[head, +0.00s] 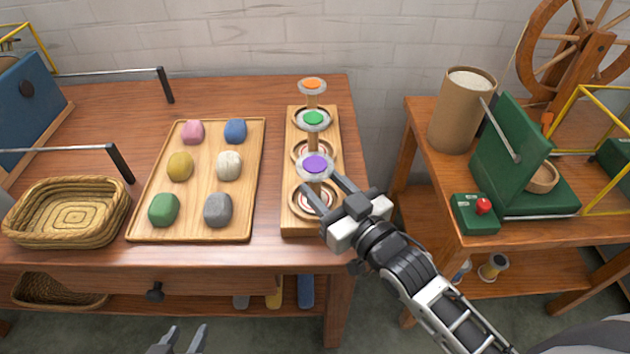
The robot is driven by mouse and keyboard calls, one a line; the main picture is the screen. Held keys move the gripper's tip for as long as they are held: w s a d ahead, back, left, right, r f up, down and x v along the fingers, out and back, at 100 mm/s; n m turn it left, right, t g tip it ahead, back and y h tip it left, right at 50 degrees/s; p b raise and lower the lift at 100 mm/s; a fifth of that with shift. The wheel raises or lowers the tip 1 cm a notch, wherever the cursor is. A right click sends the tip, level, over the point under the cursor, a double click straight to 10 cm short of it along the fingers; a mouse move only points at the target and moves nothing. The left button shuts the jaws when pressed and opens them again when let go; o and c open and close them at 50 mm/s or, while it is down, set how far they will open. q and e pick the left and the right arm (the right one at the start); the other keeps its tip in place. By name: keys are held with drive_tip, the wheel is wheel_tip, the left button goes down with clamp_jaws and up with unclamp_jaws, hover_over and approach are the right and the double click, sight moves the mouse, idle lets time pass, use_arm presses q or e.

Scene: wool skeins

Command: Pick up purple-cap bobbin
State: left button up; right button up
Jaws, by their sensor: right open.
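The purple-cap bobbin (316,163) stands upright at the near end of a wooden rack (290,227). My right gripper (322,186) is open, with its fingers pointing away from me at the bobbin's stem, just below the purple cap. The fingers appear to lie on either side of the stem; whether they touch it I cannot tell. The green-cap bobbin (313,118) and the orange-cap bobbin (312,85) stand behind it in the same rack. My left gripper (184,338) shows only its fingertips at the bottom edge, apart and empty.
A wooden tray (149,209) with several coloured wool skeins lies left of the rack. A wicker basket (70,240) sits at the table's left. A side table at the right holds a cardboard cylinder (455,120), a green box (513,150) and a red-button box (475,214).

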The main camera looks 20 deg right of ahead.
sight(323, 185)
drive_tip(key=x, duration=0.3)
drive_tip(key=shift+w, duration=0.2)
clamp_jaws()
